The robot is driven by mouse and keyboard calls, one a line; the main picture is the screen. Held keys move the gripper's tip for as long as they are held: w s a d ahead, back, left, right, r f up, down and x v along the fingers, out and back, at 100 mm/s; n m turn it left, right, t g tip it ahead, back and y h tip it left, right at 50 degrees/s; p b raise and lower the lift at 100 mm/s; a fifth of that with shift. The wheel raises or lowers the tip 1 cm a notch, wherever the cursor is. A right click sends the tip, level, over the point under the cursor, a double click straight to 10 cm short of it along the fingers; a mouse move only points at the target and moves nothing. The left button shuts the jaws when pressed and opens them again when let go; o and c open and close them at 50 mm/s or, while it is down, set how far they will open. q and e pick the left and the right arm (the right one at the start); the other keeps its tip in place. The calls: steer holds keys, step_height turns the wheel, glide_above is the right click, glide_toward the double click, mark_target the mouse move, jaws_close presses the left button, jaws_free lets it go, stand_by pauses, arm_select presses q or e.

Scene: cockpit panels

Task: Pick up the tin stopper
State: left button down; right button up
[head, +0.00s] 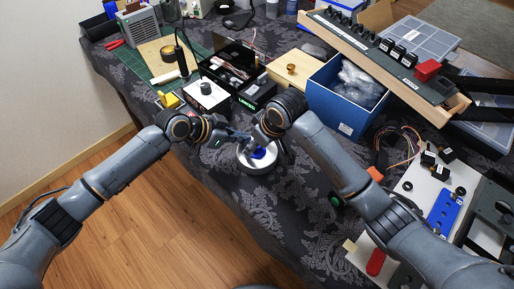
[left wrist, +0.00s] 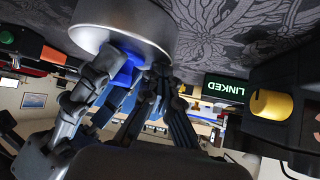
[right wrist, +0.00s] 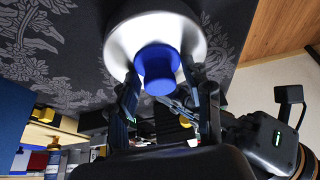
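The tin (head: 256,164) is a round silvery pot near the front edge of the cloth-covered table. It also shows in the left wrist view (left wrist: 145,22). Its blue stopper (right wrist: 158,66) is in place on top. My right gripper (right wrist: 160,85) has its fingers apart, one on each side of the stopper; I cannot tell whether they touch it. My left gripper (head: 238,139) is beside the stopper, and its fingers come together (left wrist: 157,72) with nothing seen between them. In the head view the arms partly hide the tin and the stopper.
A blue box (head: 345,97) with plastic bags stands behind the right arm. A panel with switches (head: 430,190) lies at the right. Bare cloth lies in front of the tin.

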arm_select(q)
steer(key=shift+f, duration=0.15)
arm_select(e)
step_height(320, 180, up, 10)
stand_by(0.6)
steer(key=shift+r, duration=0.1)
